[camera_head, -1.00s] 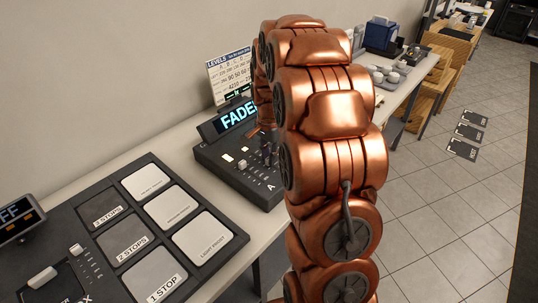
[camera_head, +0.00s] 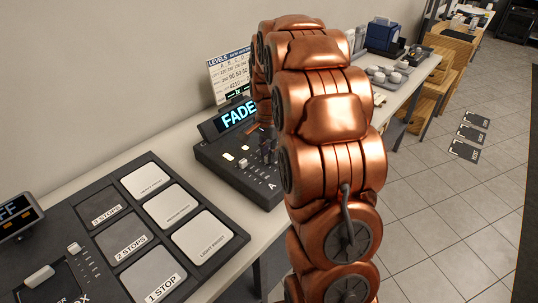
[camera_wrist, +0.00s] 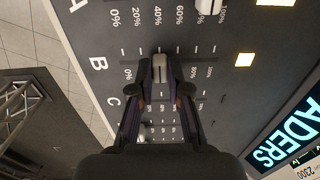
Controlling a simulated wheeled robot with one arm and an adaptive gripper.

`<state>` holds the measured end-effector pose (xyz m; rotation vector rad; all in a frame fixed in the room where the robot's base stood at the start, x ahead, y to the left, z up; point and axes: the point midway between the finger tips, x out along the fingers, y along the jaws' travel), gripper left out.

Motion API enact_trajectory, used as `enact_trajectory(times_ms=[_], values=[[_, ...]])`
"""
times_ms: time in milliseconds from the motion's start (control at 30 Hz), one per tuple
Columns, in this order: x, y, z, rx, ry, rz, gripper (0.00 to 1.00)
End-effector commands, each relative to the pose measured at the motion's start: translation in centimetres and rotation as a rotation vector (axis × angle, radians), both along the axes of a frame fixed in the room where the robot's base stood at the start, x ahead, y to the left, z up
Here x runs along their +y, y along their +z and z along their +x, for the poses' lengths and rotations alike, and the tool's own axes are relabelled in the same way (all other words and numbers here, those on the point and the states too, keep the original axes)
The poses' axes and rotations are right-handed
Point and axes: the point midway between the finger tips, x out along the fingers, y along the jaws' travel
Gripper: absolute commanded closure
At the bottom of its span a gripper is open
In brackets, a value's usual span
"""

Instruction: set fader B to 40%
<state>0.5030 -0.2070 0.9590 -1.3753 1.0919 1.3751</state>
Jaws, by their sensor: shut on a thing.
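The fader box (camera_head: 228,172) stands on the counter, with a tilted display (camera_head: 228,119) behind it. In the wrist view, the letter B (camera_wrist: 98,63) marks the middle row. My gripper (camera_wrist: 160,76) is over that row, its two dark fingers closed around the pale knob of fader B (camera_wrist: 159,62). The knob lines up roughly with the 40% mark (camera_wrist: 159,15); the fingers hide part of its slot. Fader A's knob (camera_wrist: 208,5) is towards the high end. Another pale knob (camera_wrist: 142,132) shows near row C. In the head view my arm hides part of the box.
Lit yellow squares (camera_wrist: 245,60) sit beside the faders. A large panel with square pads (camera_head: 170,207) fills the counter at left. A levels chart (camera_head: 231,72) stands behind the display. Farther along are a tray with cups (camera_head: 388,76) and a blue box (camera_head: 383,34).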

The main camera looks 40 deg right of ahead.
Motion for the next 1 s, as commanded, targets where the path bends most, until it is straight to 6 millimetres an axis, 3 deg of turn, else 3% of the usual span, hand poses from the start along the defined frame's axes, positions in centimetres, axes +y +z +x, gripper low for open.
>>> enact_trajectory(times_ms=[100, 133, 367, 733, 1000], values=[[0.0, 0.0, 0.0, 0.001, 0.0, 0.0, 1.0], [0.0, 0.0, 0.0, 0.001, 0.0, 0.0, 0.81], [0.0, 0.0, 0.0, 0.001, 0.0, 0.0, 0.58], [0.0, 0.5, 0.0, -0.001, 0.0, -0.001, 0.58], [-0.1, 4.5, 0.1, -0.004, 0.0, -0.002, 0.58]])
